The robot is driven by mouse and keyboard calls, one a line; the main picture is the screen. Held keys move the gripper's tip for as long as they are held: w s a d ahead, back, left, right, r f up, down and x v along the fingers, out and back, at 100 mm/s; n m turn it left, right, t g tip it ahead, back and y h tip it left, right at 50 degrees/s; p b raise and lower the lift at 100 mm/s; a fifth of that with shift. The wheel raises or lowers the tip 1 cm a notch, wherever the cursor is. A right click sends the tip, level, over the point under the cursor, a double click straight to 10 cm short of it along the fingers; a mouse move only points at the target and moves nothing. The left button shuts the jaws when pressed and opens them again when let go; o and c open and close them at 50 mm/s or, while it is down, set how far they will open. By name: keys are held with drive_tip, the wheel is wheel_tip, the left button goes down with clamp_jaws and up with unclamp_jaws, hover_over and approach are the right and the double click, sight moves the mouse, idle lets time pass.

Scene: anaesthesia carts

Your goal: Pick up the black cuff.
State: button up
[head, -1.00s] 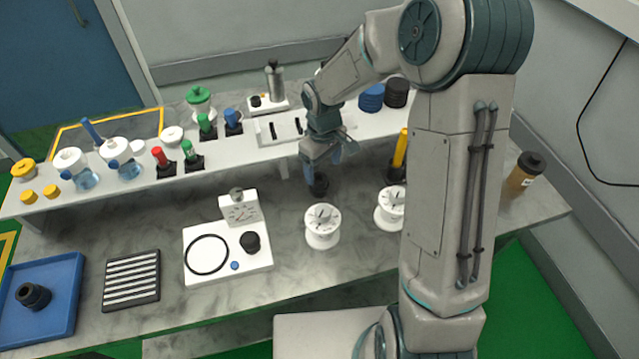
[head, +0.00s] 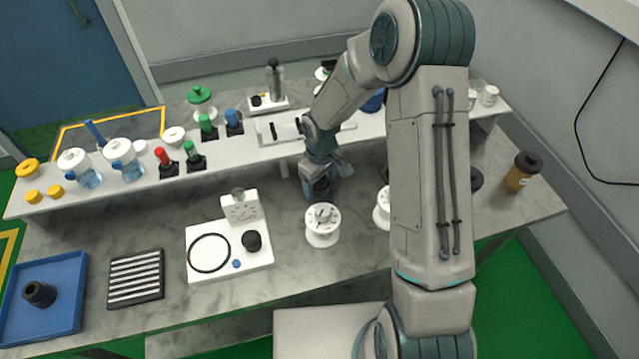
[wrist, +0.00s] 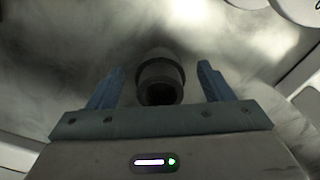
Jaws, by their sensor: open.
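A black cuff (wrist: 160,78), a short dark ring with a hollow end, stands on the grey marbled counter. It shows between the two blue fingers of my gripper (wrist: 160,69) in the wrist view, with a gap on both sides. In the head view my gripper (head: 321,183) is low over the counter, under the shelf's front edge, and partly hides this cuff (head: 321,186). The jaws are open. A similar black ring-shaped piece (head: 39,293) lies in the blue tray (head: 66,322) at the far left.
A white dial drum (head: 322,226) stands just in front of my gripper, with a second one (head: 381,210) partly behind my arm. A white gauge board (head: 205,271) and a striped black rack (head: 136,278) lie left. The raised white shelf (head: 237,152) is close behind.

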drive_tip(key=c, duration=1.1)
drive_tip(key=shift+o, duration=0.2)
drive_tip(key=shift+r, duration=0.1)
